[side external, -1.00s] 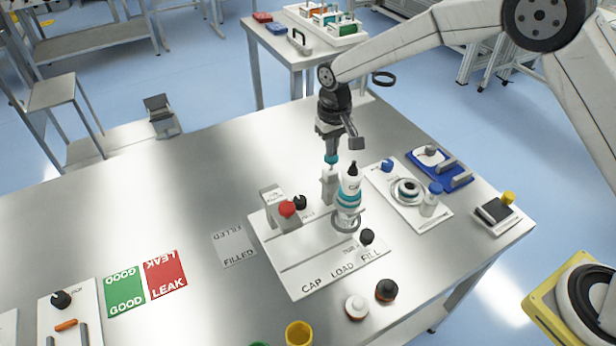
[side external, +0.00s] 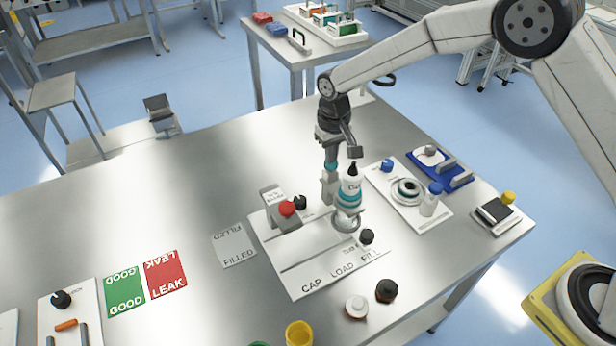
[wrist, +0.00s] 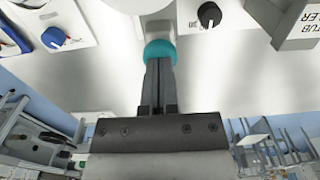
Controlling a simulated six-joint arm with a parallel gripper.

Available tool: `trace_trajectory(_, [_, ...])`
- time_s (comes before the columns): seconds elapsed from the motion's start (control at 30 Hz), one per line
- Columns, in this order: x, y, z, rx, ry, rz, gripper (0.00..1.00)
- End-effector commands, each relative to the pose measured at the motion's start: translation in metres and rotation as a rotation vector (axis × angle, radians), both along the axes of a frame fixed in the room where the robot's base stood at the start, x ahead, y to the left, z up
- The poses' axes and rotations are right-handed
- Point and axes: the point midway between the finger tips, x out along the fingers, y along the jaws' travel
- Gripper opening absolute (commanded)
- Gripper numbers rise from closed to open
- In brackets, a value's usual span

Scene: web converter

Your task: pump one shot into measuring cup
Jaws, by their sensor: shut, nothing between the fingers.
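My gripper (side external: 331,158) points down and is shut and empty. In the wrist view its closed fingertips (wrist: 158,64) meet a round teal top (wrist: 160,50). In the side view this teal top (side external: 331,166) sits over a pale grey upright body (side external: 329,187), which appears to be the pump. A white bottle with a teal band (side external: 350,192) and dark tip stands just in front and right of it, partly covering it. A clear round rim (side external: 345,222) shows below the bottle; I cannot tell whether it is the measuring cup.
The white CAP/LOAD/FILL board (side external: 300,270) carries a grey unit with a red knob (side external: 287,208) and black knobs. At right are a white plate (side external: 405,212) with a round dish, a blue tray (side external: 463,180) and a scale-like device (side external: 497,213). The table's left back area is clear.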

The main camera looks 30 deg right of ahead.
Motion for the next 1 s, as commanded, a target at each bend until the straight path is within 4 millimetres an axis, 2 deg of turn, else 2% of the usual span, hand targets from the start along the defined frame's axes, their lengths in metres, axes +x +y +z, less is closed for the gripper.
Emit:
trace_trajectory(0.5, [0.000, 0.000, -0.003, 0.000, 0.000, 0.000, 0.00])
trace_trajectory(1.0, [0.000, 0.000, 0.017, 0.000, -0.001, 0.000, 0.00])
